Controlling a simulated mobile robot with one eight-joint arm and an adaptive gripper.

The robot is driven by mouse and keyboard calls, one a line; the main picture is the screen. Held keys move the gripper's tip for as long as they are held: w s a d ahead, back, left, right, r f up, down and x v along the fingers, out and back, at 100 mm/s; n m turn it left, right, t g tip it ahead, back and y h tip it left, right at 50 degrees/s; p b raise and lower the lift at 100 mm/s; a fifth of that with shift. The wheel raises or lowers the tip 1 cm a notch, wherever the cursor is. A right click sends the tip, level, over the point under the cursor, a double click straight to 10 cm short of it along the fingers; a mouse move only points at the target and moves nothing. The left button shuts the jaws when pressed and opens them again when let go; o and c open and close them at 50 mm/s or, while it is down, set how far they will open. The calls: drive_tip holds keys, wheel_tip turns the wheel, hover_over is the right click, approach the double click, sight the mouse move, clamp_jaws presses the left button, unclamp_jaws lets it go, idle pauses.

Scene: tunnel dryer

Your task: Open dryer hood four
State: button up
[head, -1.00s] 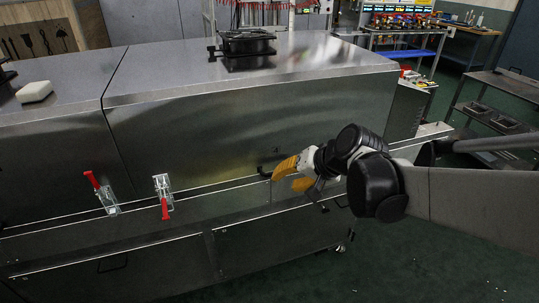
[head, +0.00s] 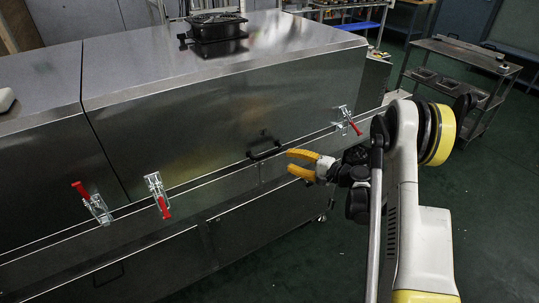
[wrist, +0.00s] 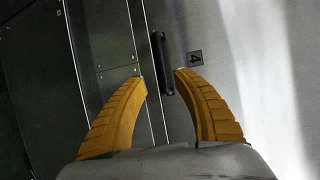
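Dryer hood four (head: 220,110) is a large steel cover, lying closed on the dryer's lower body. Its black bar handle (head: 264,147) is on the front face near the lower edge. In the wrist view the handle (wrist: 162,64) stands beyond my fingertips, beside a label reading 4 (wrist: 195,58). My gripper (head: 291,162) has yellow fingers, spread open and empty, just right of the handle and apart from it. A toggle clamp with a red lever (head: 158,195) is at the hood's left, and another clamp (head: 347,121) is at its right.
A black fan unit (head: 215,32) sits on top of the hood. A neighbouring hood (head: 40,150) adjoins on the left, with its own red-levered clamp (head: 93,203). A metal shelf cart (head: 460,70) stands at the back right. The green floor in front is clear.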

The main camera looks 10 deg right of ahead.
sight(271, 154)
drive_tip(key=b+x, duration=0.3)
drive_tip(key=x, duration=0.7)
drive_tip(key=shift+r, duration=0.1)
clamp_jaws()
